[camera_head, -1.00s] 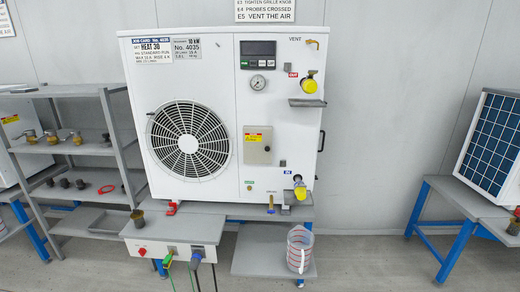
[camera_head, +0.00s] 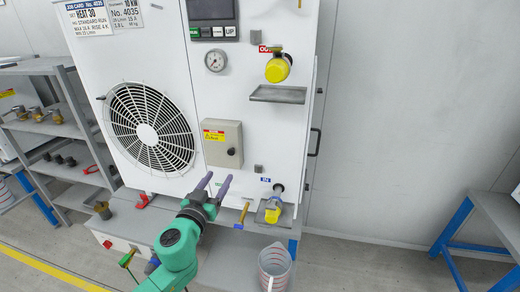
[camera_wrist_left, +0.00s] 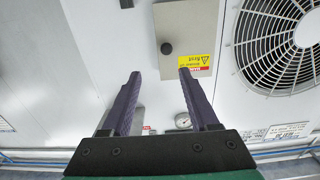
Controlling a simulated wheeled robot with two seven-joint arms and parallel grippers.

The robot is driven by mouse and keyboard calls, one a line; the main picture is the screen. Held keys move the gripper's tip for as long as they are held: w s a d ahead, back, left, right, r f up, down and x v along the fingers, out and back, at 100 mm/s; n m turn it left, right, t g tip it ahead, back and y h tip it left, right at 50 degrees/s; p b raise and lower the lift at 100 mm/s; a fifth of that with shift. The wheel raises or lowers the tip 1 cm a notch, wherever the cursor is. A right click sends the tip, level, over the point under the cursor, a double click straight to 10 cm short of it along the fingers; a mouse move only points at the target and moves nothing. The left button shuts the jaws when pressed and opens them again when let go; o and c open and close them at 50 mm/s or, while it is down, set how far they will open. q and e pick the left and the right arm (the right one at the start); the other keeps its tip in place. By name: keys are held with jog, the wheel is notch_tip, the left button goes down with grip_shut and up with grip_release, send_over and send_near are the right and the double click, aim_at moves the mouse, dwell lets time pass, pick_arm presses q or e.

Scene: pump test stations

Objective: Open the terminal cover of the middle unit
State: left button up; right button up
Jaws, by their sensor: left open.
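The terminal cover (camera_head: 222,150) is a beige-grey box lid on the front of the white middle unit (camera_head: 265,120). It looks shut, with a yellow and red warning label and a dark round knob (camera_head: 231,152) near its right edge. My left gripper (camera_head: 217,178) is open and empty, its two purple fingers pointing up just below the cover. In the left wrist view the picture is turned over: the cover (camera_wrist_left: 200,22) lies beyond the open fingers (camera_wrist_left: 159,73), and the knob (camera_wrist_left: 166,48) shows between and past the fingertips. I see no contact. My right gripper is out of view.
A fan grille (camera_head: 148,133) is left of the cover. A gauge (camera_head: 215,61), yellow-capped ports (camera_head: 277,70) and a small drip shelf (camera_head: 277,94) are around it. A clear jug (camera_head: 274,265) stands below right. A grey shelf rack (camera_head: 60,125) is at the left.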

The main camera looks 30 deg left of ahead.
aim_at(230, 153)
pick_arm(q)
jog(key=p+x, duration=0.1)
jog(key=x, duration=0.5)
jog(key=a+p+x, duration=0.1)
jog(key=x, duration=0.5)
jog(key=shift+s+a+r, duration=0.1)
jog(key=shift+s+a, duration=0.05)
jog(key=shift+w+a, duration=0.25)
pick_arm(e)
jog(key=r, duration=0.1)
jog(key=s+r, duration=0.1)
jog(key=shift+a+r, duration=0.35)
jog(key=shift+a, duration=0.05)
pick_arm(q)
jog(key=shift+w, duration=0.1)
grip_shut()
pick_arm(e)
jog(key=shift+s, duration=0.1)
